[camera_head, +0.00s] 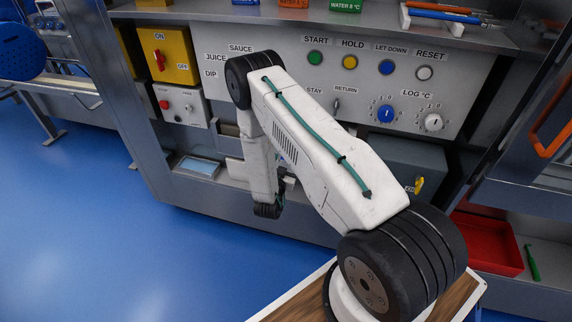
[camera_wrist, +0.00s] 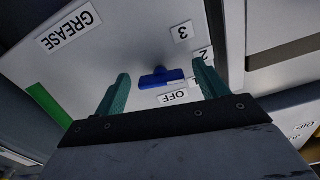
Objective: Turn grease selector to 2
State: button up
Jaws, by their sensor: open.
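In the wrist view, the grease selector is a blue knob (camera_wrist: 162,78) on a pale grey panel (camera_wrist: 130,45), with a GREASE label (camera_wrist: 68,30) to its upper left. The labels OFF (camera_wrist: 178,97), 2 (camera_wrist: 204,54) and 3 (camera_wrist: 182,32) appear upside down or tilted around its right side. The knob's bar lies nearly level across the picture; I cannot tell which mark it points to. My gripper (camera_wrist: 160,70) is open, with its green fingers on either side of the knob, apart from it. In the head view my arm hides the selector.
In the head view, the upper panel (camera_head: 460,70) carries coloured buttons, a blue dial (camera_head: 385,113) and a white dial (camera_head: 433,122). A yellow switch box (camera_head: 165,55) is at left. A red tray (camera_head: 487,243) sits at lower right. Blue floor (camera_head: 90,220) is clear at left.

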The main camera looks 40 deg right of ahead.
jog(key=shift+c, duration=0.3)
jog(key=c, duration=0.9)
jog(key=shift+n, duration=0.9)
jog(key=o, duration=1)
jog(key=shift+c, duration=0.2)
jog(key=v, duration=0.7)
jog(key=shift+s+a, duration=0.3)
